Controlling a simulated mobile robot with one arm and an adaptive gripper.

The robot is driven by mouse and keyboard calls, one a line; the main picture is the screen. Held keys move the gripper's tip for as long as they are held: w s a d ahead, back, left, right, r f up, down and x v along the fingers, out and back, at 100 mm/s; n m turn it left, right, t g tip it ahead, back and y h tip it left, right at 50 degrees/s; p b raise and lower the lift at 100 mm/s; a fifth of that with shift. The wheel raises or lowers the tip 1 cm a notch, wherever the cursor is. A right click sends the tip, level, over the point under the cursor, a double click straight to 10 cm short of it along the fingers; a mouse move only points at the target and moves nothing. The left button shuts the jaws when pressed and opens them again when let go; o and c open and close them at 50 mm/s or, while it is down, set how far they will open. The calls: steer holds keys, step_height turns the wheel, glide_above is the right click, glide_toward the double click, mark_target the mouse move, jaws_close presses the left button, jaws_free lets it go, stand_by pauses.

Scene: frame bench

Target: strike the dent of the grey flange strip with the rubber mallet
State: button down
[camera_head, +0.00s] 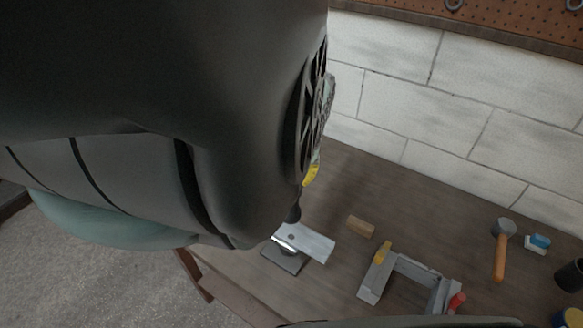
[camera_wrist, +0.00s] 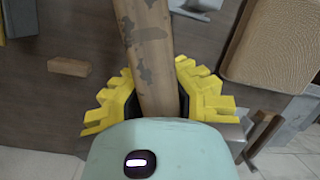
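My gripper (camera_wrist: 155,105) is shut on a wooden handle (camera_wrist: 150,60) with worn grey patches, between its yellow fingers. The handle's far end is out of the wrist view, so its head cannot be seen there. In the head view my arm hides most of the tool; a yellow finger (camera_head: 310,175) shows, with a dark piece (camera_head: 293,213) below it, perhaps the mallet head. The grey flange strip (camera_head: 316,246) lies just below that piece, over a dark block (camera_head: 285,263). A small dark spot marks the strip; whether it is the dent is unclear.
On the bench, a wooden block (camera_head: 360,227) and a grey frame (camera_head: 372,284) with yellow and red clamp parts lie right of the strip. Further right are a grey-headed hammer (camera_head: 500,262), a blue-white item (camera_head: 537,242) and a dark cup (camera_head: 570,277). A white block wall stands behind.

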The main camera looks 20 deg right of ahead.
stand_by(0.4)
steer(key=b+x, duration=0.2)
steer(key=d+b+x, duration=0.1)
steer(key=b+x, duration=0.1)
steer(key=shift+w, duration=0.2)
steer(key=shift+f+b, duration=0.15)
steer(key=shift+b, duration=0.15)
stand_by(0.4)
step_height(320, 180, down, 6)
steer(key=b, duration=0.6)
step_height(320, 180, up, 9)
steer(key=p, duration=0.9)
steer(key=b+x, duration=0.2)
steer(key=x, duration=0.1)
steer(key=shift+w+d, duration=0.2)
steer(key=shift+d, duration=0.05)
